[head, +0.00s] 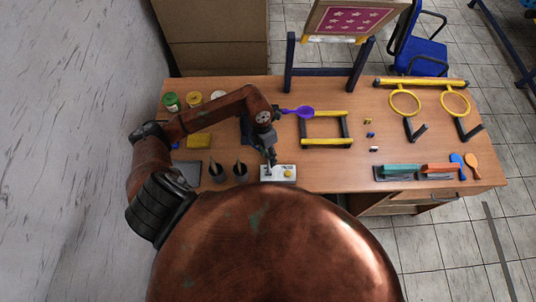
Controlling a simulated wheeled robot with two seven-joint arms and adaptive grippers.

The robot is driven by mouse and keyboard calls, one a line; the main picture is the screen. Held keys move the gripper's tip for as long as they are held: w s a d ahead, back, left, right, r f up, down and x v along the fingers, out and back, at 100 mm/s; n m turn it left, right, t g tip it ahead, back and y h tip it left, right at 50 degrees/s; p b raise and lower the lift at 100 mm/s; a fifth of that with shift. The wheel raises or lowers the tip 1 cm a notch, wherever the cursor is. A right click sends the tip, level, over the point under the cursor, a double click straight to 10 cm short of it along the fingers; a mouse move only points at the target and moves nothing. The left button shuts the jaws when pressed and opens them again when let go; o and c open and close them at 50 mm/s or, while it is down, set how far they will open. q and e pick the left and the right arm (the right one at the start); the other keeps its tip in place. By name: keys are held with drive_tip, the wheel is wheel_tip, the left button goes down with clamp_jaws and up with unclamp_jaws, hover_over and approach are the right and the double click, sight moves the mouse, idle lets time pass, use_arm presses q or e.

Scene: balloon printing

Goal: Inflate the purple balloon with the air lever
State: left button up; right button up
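The purple balloon (303,112) lies toward the back middle of the table, just right of my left forearm. It is small, with its narrow end toward the left. A white box (291,179) with a yellow part on top stands near the front edge; it may be the air device, and a lever cannot be made out clearly. My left gripper (271,161) points down at the left part of this box, partly covering it. Whether it touches the box, and whether its fingers are open, is too small to tell. My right gripper is not in view.
The table (345,180) has free room right of the white box. Two dark cups (217,172) stand left of it. A yellow-and-black frame (327,142) lies right of centre. Green and orange tools (402,170) lie at the right. A dark stand (290,65) is at the back.

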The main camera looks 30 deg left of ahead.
use_arm(q)
drive_tip(key=shift+c, duration=0.5)
clamp_jaws()
